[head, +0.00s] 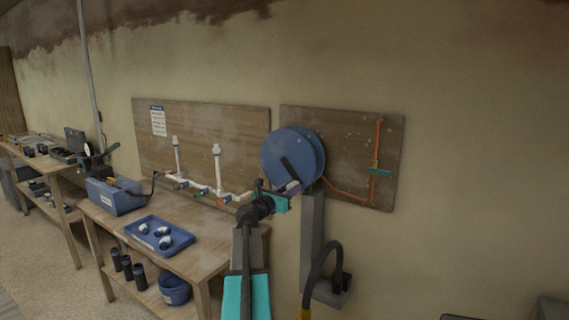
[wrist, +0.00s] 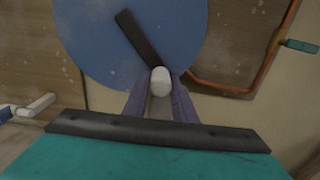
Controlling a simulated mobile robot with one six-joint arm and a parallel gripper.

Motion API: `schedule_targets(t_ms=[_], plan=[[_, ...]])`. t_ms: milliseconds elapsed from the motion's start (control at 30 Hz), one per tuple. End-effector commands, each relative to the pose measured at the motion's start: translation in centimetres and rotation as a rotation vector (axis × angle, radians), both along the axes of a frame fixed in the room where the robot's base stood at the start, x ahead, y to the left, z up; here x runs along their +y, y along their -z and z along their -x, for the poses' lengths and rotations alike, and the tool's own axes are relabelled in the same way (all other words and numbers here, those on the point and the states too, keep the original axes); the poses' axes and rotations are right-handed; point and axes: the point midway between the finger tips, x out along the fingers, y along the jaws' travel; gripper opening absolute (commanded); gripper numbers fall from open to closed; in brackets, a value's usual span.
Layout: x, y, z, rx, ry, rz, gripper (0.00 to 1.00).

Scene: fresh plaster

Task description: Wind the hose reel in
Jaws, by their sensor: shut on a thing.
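The blue hose reel (head: 308,150) stands on a grey post in front of a wooden wall board. Its dark crank arm (head: 289,168) runs from near the middle of the disc down to the right. The blue disc (wrist: 100,40) and crank arm (wrist: 138,38) also fill the upper wrist view. A pale crank knob (wrist: 161,78) sits at the crank's lower end. My gripper (wrist: 161,100) is shut on the knob, a finger on each side. In the head view my gripper (head: 290,189) is at the reel's lower edge. I see no loose hose clearly attached to the reel.
A workbench on the left holds a blue tray (head: 150,242) with white fittings, a blue toolbox (head: 115,195) and white upright pipes (head: 218,168). An orange pipe with a teal lever (head: 379,172) is on the board right of the reel. The wall farther right is bare.

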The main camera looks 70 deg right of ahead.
Motion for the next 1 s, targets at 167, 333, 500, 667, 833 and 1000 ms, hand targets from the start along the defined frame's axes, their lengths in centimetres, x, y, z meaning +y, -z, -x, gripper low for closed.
schedule_targets(t_ms=[167,333,500,667,833,1000], plan=[[-0.1,-0.2,-0.1,0.002,-0.004,0.004,0.02],[-0.4,0.2,-0.9,0.002,-0.004,0.004,0.02],[-0.8,0.9,-2.4,0.003,-0.007,0.004,0.02],[-1.1,1.4,-3.6,0.005,-0.006,0.006,0.02],[-1.2,1.7,-4.3,0.004,-0.005,0.006,0.02],[-1.2,1.8,-4.3,0.003,-0.004,0.005,0.02]])
